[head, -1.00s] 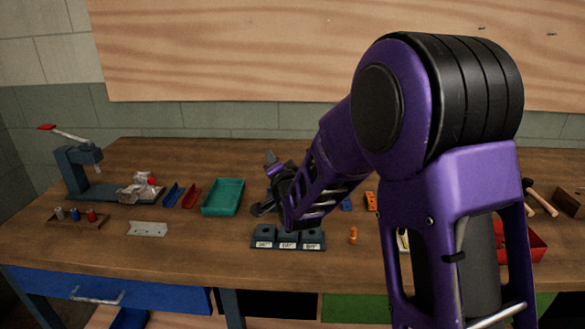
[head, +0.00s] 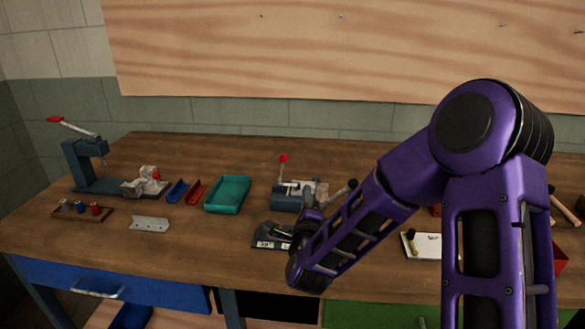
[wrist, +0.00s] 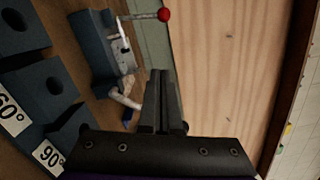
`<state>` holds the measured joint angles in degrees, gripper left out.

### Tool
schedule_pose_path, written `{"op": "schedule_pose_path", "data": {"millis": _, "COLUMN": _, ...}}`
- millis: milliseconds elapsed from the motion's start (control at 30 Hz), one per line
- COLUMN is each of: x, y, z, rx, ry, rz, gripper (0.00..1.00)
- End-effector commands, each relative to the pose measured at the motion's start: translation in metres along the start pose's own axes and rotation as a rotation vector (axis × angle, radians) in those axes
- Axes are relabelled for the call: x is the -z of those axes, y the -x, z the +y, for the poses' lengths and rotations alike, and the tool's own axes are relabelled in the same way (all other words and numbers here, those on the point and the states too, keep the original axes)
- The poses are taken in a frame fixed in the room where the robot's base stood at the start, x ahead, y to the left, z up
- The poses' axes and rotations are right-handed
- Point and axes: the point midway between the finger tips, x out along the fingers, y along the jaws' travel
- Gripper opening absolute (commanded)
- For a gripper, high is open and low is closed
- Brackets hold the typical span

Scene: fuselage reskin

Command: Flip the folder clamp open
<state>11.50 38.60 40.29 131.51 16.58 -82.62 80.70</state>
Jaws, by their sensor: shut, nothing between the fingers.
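The folder (head: 290,201), a blue-grey bench tool, stands mid-bench in the head view. Its clamp lever (head: 282,171) stands up and carries a red ball. A second arm with a dark knob (head: 352,184) reaches out at its right. In the wrist view the folder (wrist: 92,45) is at the upper left, with the red-ball lever (wrist: 145,16) beyond my fingertips. My gripper (wrist: 160,73) is shut and empty, apart from the lever. In the head view my own arm largely hides it, in front of the folder above the angle blocks.
Angle blocks (head: 262,240) marked 60° and 90° show close by in the wrist view (wrist: 38,95). A teal tray (head: 228,196), red and blue trays and a press (head: 85,170) stand left. A metal bracket (head: 149,224) lies in front. A plywood panel is behind.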

Motion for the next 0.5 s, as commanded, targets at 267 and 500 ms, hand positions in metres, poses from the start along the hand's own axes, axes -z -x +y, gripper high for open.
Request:
{"op": "schedule_pose_path", "data": {"millis": 267, "x": 0.000, "y": -0.021, "z": 0.000, "rx": 0.000, "ry": -0.001, "rz": 0.001, "gripper": 0.00}}
{"op": "schedule_pose_path", "data": {"millis": 500, "x": 0.000, "y": -0.072, "z": 0.000, "rx": 0.001, "ry": -0.001, "rz": 0.001, "gripper": 0.00}}
